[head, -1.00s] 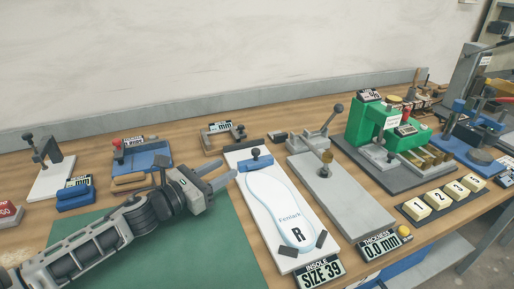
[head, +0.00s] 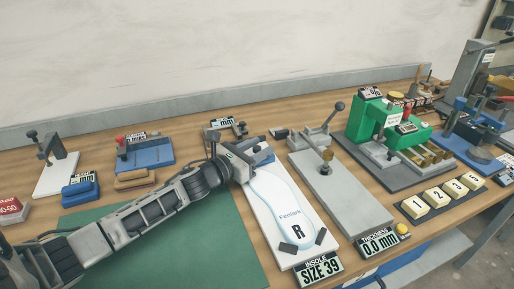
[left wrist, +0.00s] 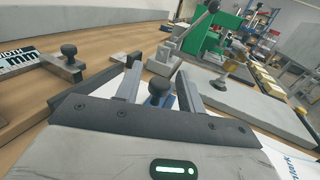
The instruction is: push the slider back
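The insole board (head: 262,222) is a white plate with a pale blue insole outline marked R and a SIZE 39 sign (head: 319,269) at its near end. The blue slider (head: 264,158) sits at its far end, partly hidden by my left gripper (head: 254,153). In the left wrist view, the slider's dark blue knob (left wrist: 158,88) stands between the two fingers of my left gripper (left wrist: 159,82). The fingers are apart, one on each side of the knob, with gaps visible. I cannot tell whether either touches the slider's body. My right gripper is not in view.
A grey thickness plate (head: 338,190) with a brass-coloured post stands right of the board. A mm gauge (head: 224,128) stands behind it. A green machine (head: 385,125) and numbered blocks (head: 440,196) are farther right. The green mat (head: 170,240) at left is bare below my arm.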

